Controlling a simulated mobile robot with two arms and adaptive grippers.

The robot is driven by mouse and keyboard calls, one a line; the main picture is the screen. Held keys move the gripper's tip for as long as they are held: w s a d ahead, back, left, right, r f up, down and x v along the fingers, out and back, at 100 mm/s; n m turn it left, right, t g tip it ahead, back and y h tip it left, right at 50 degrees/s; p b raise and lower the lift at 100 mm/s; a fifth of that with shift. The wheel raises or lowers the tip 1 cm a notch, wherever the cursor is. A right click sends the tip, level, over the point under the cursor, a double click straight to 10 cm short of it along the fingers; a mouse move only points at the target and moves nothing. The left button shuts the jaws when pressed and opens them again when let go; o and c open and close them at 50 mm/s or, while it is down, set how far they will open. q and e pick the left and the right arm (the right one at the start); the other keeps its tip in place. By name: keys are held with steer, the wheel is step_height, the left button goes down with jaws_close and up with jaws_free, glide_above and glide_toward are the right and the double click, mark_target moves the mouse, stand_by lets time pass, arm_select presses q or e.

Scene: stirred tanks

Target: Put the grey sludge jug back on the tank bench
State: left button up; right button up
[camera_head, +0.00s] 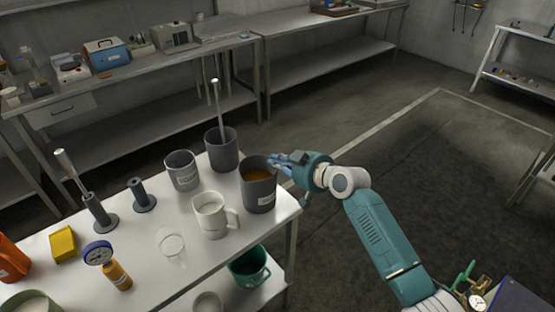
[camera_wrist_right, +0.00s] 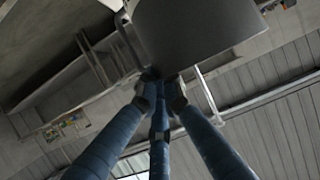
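The grey sludge jug (camera_head: 259,196) is a dark grey vessel with a pale label and orange-brown contents. It is upright at the right edge of the white tank bench (camera_head: 196,254); I cannot tell whether its base touches the top. My right gripper (camera_head: 279,162) reaches it from the right, its blue fingers closed at the jug's handle side. In the right wrist view the jug (camera_wrist_right: 197,30) fills the top, and the fingertips (camera_wrist_right: 161,88) come together at the handle beside its wall. The fingers hide much of the handle. My left gripper is not in view.
Close to the jug stand a white mug (camera_head: 212,217), a grey beaker (camera_head: 183,171) and a dark pot (camera_head: 221,150) with a rod. A clear glass (camera_head: 172,247) and a yellow block (camera_head: 63,243) are further left. A green pot (camera_head: 249,268) sits on the lower shelf.

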steer(key=o, duration=0.4)
steer(key=shift+s+r, duration=0.1)
steer(key=shift+c, duration=0.2)
steer(key=shift+d, duration=0.1)
steer(key=b+v, duration=0.2)
steer(key=v, duration=1)
steer(key=s+d+f+m+g+h, duration=0.15)
steer(key=d+f, duration=0.25)
steer(key=f, duration=0.8)
steer(key=d+f+m+h, duration=0.2)
steer(key=d+f+m, duration=0.1)
steer(key=f, duration=0.9)
steer(key=s+d+f+g+h, duration=0.1)
steer(key=s+d+f, duration=0.1)
steer(key=s+f, duration=0.35)
steer(key=s+d+f+g+h, duration=0.1)
steer(key=s+d+f, duration=0.15)
steer(key=f, duration=0.65)
steer(key=s+d+f+m+g+h, duration=0.1)
steer(key=s+d+f+g+h, duration=0.15)
steer(key=s+f, duration=1.6)
steer(key=s+a+f+g, duration=0.1)
steer(key=s+f+g, duration=0.1)
steer(key=s, duration=1.1)
steer(key=s+a+f+g, duration=0.1)
steer(key=s+f, duration=0.3)
steer(key=s, duration=1)
steer(key=shift+s+f+n+g, duration=0.3)
steer(key=shift+f+n+g, duration=0.05)
steer(key=shift+g, duration=0.05)
